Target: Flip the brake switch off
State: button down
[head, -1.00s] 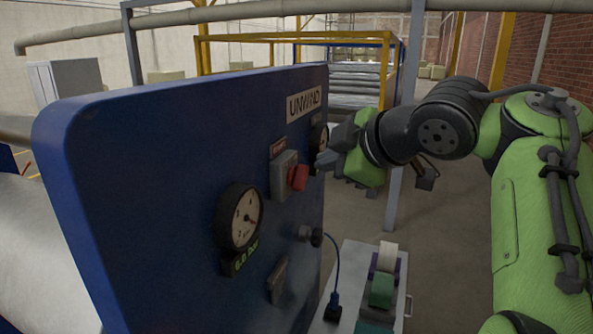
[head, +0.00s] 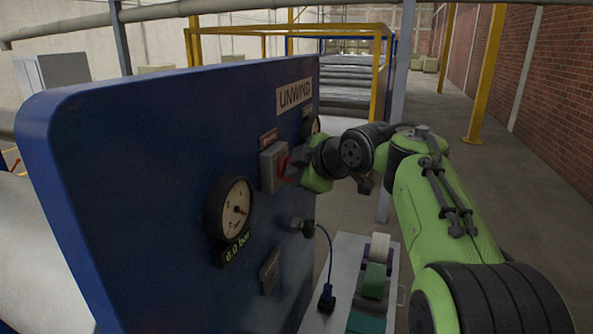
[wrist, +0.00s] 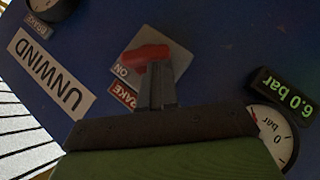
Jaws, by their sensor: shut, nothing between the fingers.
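The brake switch is a red handle (wrist: 146,56) on a grey box (wrist: 183,68) on the blue panel. A label beside it in the wrist view reads ON, and a red label (wrist: 122,95) reads BRAKE. In the head view the grey box (head: 272,168) sits mid-panel, its red handle (head: 283,164) partly behind my gripper (head: 293,170). My gripper (wrist: 156,70) is shut and empty, with its fingertips right at the red handle. I cannot tell whether they touch it.
A round gauge (head: 236,209) with a 6.0 bar display (head: 237,249) is left of the switch. A plug with a blue cable (head: 306,227) sticks out below. A cart (head: 345,253) with several rolls stands under my arm. Open floor lies to the right.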

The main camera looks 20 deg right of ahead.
jog(key=shift+f+b, duration=0.2)
jog(key=shift+b, duration=0.25)
jog(key=shift+s+f+b, duration=0.1)
jog(key=shift+b, duration=0.65)
jog(key=shift+f+n+t+h+b, duration=0.25)
jog(key=shift+n+t+b, duration=0.3)
jog(key=shift+b, duration=1.15)
jog(key=b, duration=0.3)
jog(key=f+n+t+b, duration=0.1)
jog(key=b, duration=0.2)
jog(key=shift+s+a+f+t+h, duration=0.1)
jog(key=shift+s+f+t+h, duration=0.05)
jog(key=shift+f+t+h, duration=0.1)
jog(key=shift+w+d+f+n+t+y+b, duration=0.55)
jog(key=shift+n+t+b, duration=1.25)
jog(key=shift+b, duration=1.95)
jog(key=shift+w+f+n+t+y+b, duration=0.4)
jog(key=shift+n+t+y+b, duration=0.7)
jog(key=shift+n+b, duration=2)
jog(key=shift+w+d+f+n+t+y+b, duration=0.3)
jog(key=shift+f+n+t+y+b, duration=0.8)
jog(key=shift+b, duration=3.35)
